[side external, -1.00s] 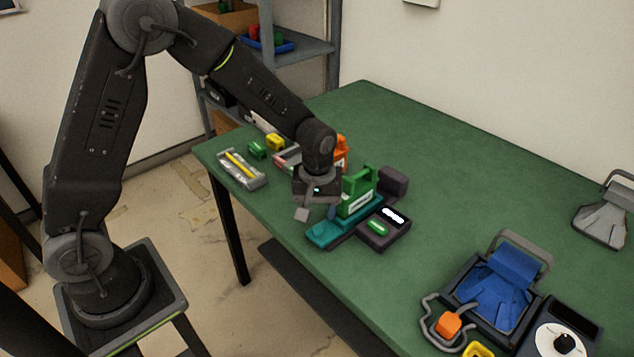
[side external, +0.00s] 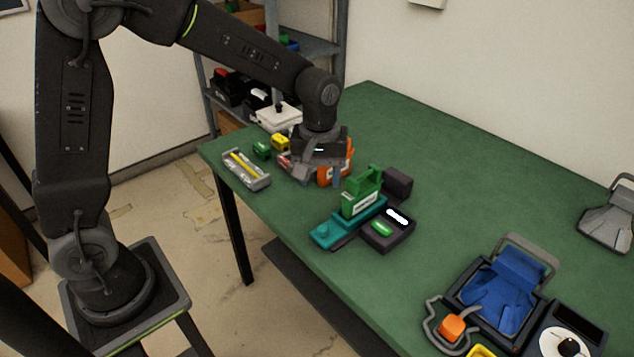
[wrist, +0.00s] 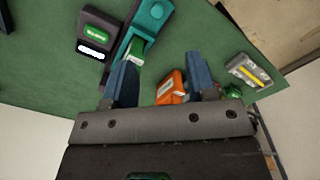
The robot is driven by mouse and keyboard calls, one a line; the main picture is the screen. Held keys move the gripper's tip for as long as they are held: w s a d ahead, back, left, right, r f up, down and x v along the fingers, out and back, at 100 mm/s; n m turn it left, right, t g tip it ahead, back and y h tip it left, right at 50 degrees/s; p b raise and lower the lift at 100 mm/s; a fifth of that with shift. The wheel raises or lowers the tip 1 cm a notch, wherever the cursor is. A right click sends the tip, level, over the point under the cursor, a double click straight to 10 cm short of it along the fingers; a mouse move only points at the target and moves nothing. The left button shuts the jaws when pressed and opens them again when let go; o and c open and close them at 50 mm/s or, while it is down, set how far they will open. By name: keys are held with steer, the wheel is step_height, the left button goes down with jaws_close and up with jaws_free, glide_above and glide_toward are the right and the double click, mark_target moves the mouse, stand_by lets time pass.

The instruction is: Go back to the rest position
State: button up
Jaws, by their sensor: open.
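My gripper (side external: 314,178) hangs above the far left part of the green table, fingers down, apart from the things on it. In the wrist view, the two blue fingers of my gripper (wrist: 160,80) are wide apart with nothing held between them. An orange block (wrist: 171,88) shows beyond and between the fingers; in the side view the orange block (side external: 347,160) is partly hidden behind my gripper. A green holder (side external: 362,192) stands on a teal base (side external: 332,234), to the right of and nearer than my gripper.
A dark device with a green button (side external: 388,232) stands beside the teal base. A grey tray with a yellow bar (side external: 246,168) lies at the left edge. The table's middle (side external: 440,180) is clear.

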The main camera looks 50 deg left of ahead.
steer(key=s+a+r+m+t, duration=0.1)
steer(key=s+r+m, duration=0.3)
steer(key=s, duration=0.5)
steer(key=s+a+r+m+t, duration=0.1)
steer(key=s+r+m+t, duration=0.3)
steer(key=s+r, duration=0.3)
steer(key=s, duration=0.3)
steer(key=shift+a+r+m+t, duration=0.15)
steer(key=shift+a+m+t, duration=0.15)
steer(key=shift+m, duration=0.1)
